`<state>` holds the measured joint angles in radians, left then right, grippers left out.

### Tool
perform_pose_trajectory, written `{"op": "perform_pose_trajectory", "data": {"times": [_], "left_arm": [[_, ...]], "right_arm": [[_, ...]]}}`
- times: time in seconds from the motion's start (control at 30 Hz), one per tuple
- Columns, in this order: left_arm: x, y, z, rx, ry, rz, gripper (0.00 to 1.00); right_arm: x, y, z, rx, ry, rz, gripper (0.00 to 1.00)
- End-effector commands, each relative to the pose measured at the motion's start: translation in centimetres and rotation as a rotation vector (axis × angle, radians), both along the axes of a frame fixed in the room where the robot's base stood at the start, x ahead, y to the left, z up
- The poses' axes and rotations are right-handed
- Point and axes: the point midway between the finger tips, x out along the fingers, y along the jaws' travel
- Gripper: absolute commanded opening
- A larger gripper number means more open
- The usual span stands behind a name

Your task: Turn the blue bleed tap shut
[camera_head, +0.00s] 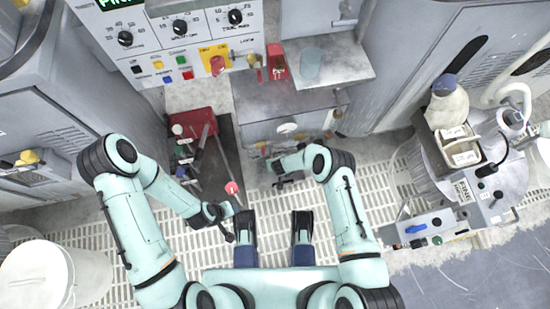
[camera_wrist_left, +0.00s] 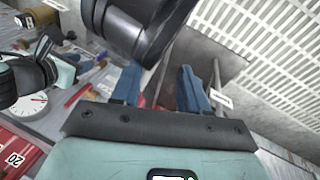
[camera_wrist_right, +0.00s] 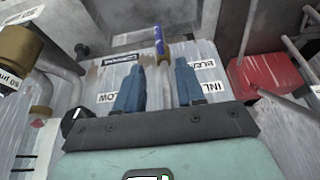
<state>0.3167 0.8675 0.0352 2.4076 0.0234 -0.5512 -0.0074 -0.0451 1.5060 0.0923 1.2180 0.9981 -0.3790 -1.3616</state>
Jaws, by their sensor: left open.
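My right gripper (camera_wrist_right: 158,72) is open. The handle shows between and beyond its two blue fingertips, and no contact is visible. In the head view the right gripper (camera_head: 280,182) is low in front of the grey cabinet, and I cannot make out the tap there. My left gripper (camera_wrist_left: 156,72) is open and empty, over the grated floor side.
A red block (camera_wrist_right: 262,75) and pipes flank the panel in the right wrist view. A white gauge (camera_wrist_left: 24,104) and red box (camera_wrist_left: 18,140) show in the left wrist view. A red-knobbed rod (camera_head: 232,188) stands between my arms. A drum bench (camera_head: 480,200) stands right.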

Motion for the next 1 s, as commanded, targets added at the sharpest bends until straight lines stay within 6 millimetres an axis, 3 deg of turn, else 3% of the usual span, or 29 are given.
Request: {"op": "perform_pose_trajectory", "data": {"times": [0.13,0.3,0.7,1.0], "left_arm": [[2.3,1.3,-2.4,0.032,-0.057,0.027,0.44],[0.9,2.5,-5.9,0.047,0.004,0.043,0.44],[-6.2,3.2,-10.5,0.035,0.236,0.054,0.44],[-8.9,3.6,-11.5,0.030,0.327,0.061,0.44]], "right_arm": [[0.8,0.1,-2.2,0.001,-0.001,-0.002,0.38],[1.8,0.3,-4.6,0.001,-0.001,-0.003,0.38],[3.1,0.5,-7.6,0.001,-0.001,-0.002,0.38],[3.6,0.6,-8.6,-0.001,-0.001,0.000,0.38]]}}
